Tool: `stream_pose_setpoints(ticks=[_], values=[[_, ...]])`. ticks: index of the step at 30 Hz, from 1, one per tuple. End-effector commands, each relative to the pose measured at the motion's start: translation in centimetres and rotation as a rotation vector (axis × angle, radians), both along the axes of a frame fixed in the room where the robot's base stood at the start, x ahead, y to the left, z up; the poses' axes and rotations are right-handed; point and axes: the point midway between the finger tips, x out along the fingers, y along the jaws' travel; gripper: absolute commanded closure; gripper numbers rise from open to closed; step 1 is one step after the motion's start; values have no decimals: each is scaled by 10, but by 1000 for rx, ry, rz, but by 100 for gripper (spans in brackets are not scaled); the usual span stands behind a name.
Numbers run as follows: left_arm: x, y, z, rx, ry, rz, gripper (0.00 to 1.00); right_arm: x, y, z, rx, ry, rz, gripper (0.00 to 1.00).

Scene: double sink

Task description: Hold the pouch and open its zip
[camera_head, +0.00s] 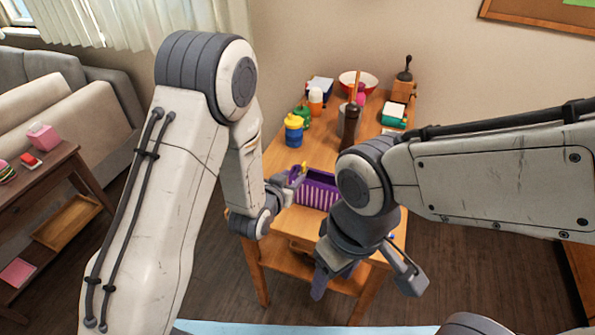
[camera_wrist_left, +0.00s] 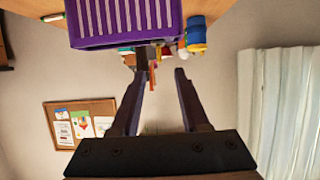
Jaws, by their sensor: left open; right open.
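I cannot make out a pouch or a zip for certain in either view. A small purple and yellow item (camera_head: 297,173) shows just behind my left gripper (camera_head: 288,186), too small to identify. My left gripper is at the left end of a purple slatted basket (camera_head: 318,190) on the wooden table. In the left wrist view its two fingers (camera_wrist_left: 160,74) are apart with nothing gripped, and the basket (camera_wrist_left: 120,22) shows beyond them at the top. My right gripper (camera_head: 365,280) is open and empty, lower and nearer, over the table's front. My right arm hides part of the table.
The wooden table (camera_head: 285,155) holds a blue and yellow cup (camera_head: 294,130), an orange bottle (camera_head: 315,100), a red and white bowl (camera_head: 358,82), a dark pepper mill (camera_head: 350,122) and a grinder (camera_head: 403,82). A side table (camera_head: 55,168) and sofa stand at left.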

Motion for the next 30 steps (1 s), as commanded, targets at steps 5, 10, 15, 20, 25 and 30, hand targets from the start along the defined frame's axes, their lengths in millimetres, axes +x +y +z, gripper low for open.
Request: stream_pose_setpoints(ticks=[5,10,15,20,25,30], values=[[26,-10,-8,0,1,-1,55,0,0,13,0,0,-1,39],[52,-20,-20,0,1,-1,55,0,0,23,0,0,-1,39],[72,-27,-30,1,3,-1,55,0,0,30,0,0,-2,39],[81,-30,-35,0,2,-1,55,0,0,32,0,0,-2,39],[83,-30,-36,0,2,-1,55,0,0,32,0,0,-2,39],[83,-30,-36,0,2,-1,66,0,0,32,0,0,-2,39]])
